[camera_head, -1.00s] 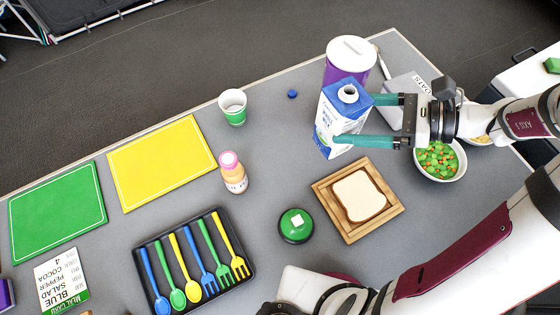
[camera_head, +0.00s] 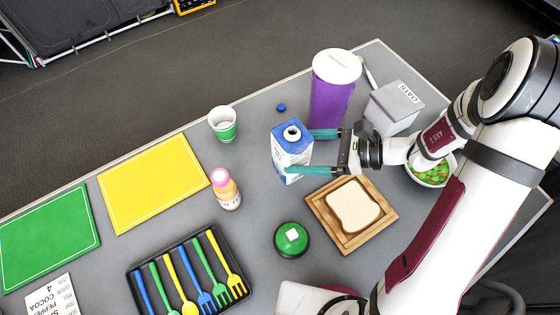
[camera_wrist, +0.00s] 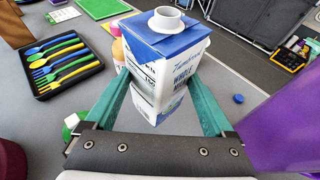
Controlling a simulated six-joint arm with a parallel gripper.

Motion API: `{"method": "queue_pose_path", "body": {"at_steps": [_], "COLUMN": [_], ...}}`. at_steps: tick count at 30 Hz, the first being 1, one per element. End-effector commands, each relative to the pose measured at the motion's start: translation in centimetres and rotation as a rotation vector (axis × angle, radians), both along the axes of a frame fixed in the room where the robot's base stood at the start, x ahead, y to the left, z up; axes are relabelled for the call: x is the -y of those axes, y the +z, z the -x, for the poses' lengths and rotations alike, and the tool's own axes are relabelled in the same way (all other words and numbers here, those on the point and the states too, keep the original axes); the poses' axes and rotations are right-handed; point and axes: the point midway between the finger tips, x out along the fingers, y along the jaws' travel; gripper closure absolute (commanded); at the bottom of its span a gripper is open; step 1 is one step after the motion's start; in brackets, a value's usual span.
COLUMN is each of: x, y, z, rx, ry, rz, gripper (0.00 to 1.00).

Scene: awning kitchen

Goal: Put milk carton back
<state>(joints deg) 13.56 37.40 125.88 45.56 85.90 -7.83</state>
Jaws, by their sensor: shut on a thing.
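The milk carton (camera_head: 291,150) is blue and white with an open white spout on top. In the head view it stands upright between the teal fingers of my gripper (camera_head: 318,153), left of the purple container. In the wrist view the carton (camera_wrist: 160,62) fills the space between both fingers (camera_wrist: 158,108), which press on its sides. I cannot tell whether its base touches the table. A small blue cap (camera_head: 281,107) lies on the table behind the carton; it also shows in the wrist view (camera_wrist: 239,98).
A purple container (camera_head: 330,100) with a white lid stands close behind my gripper, beside a grey oats box (camera_head: 394,108). Bread on a wooden board (camera_head: 320,212), a green round item (camera_head: 291,240), a small bottle (camera_head: 226,190) and a green cup (camera_head: 223,124) surround the carton. A cutlery tray (camera_head: 247,292) is in front.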

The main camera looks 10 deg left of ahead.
Motion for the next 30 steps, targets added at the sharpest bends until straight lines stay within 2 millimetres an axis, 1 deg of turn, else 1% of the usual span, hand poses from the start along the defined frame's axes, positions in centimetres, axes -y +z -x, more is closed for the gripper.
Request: {"method": "queue_pose_path", "body": {"at_steps": [1, 3, 7, 8, 12, 15, 25, 26, 27, 28, 30], "x": [-1.3, -2.7, -4.3, -4.4, -4.5, -4.5, -4.5, -4.5, -4.5, -4.5, -4.5], "y": [-0.7, -1.6, -2.6, -2.9, -5.6, -6.7, -7.0, -7.0, -7.0, -7.0, -7.0], "z": [0.1, 0.1, 0.0, -0.1, 0.0, -0.1, -0.1, -0.1, -0.1, -0.1, -0.1], "rx": [-0.005, -0.004, -0.002, -0.001, -0.005, -0.002, -0.001, 0.000, 0.000, 0.000, 0.000], "ry": [0.006, 0.004, 0.001, 0.001, -0.002, -0.001, -0.001, -0.001, -0.001, -0.001, -0.001], "rz": [-0.002, -0.001, -0.001, -0.001, 0.000, 0.000, 0.000, 0.000, 0.000, 0.000, 0.000], "gripper": [0.75, 0.75, 0.75, 0.75, 0.75, 0.75, 0.75, 0.10, 0.03, 0.00, 0.00]}}
